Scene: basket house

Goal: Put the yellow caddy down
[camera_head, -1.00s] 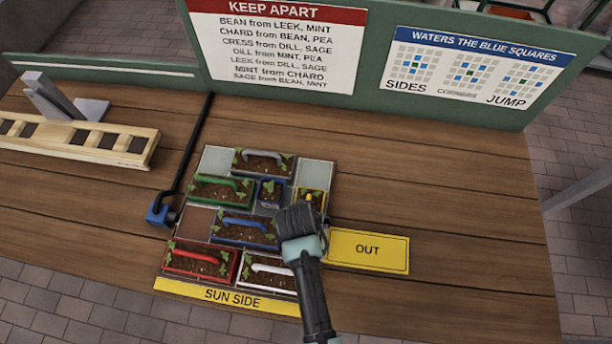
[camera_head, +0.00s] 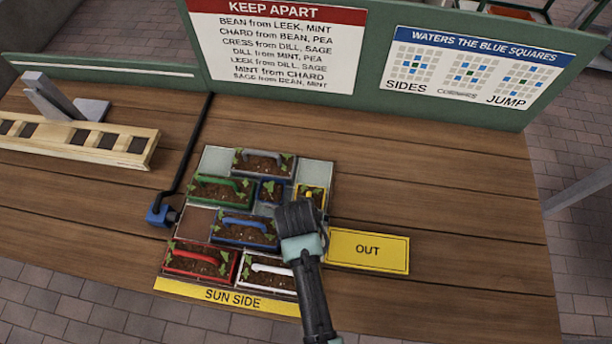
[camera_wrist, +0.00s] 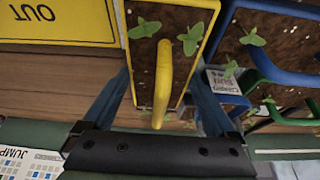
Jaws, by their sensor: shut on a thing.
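The yellow caddy (camera_head: 311,187) is a small soil-filled planter with seedlings and a yellow handle. It is at the right side of the planter grid, partly hidden by my gripper in the head view. In the wrist view the yellow caddy (camera_wrist: 163,85) shows its raised handle and soil from above. My gripper (camera_wrist: 158,108) is shut on it, with a dark blue finger on each side. In the head view my gripper (camera_head: 300,208) hides its near part. Whether its base touches the tray is hidden.
Green (camera_head: 222,190), grey (camera_head: 265,161), blue (camera_head: 243,229), small blue (camera_head: 270,190), red (camera_head: 200,262) and white (camera_head: 268,270) caddies crowd the grid. A pale bare cell (camera_head: 315,171) lies behind the yellow caddy. The yellow OUT plate (camera_head: 368,251) is to the right.

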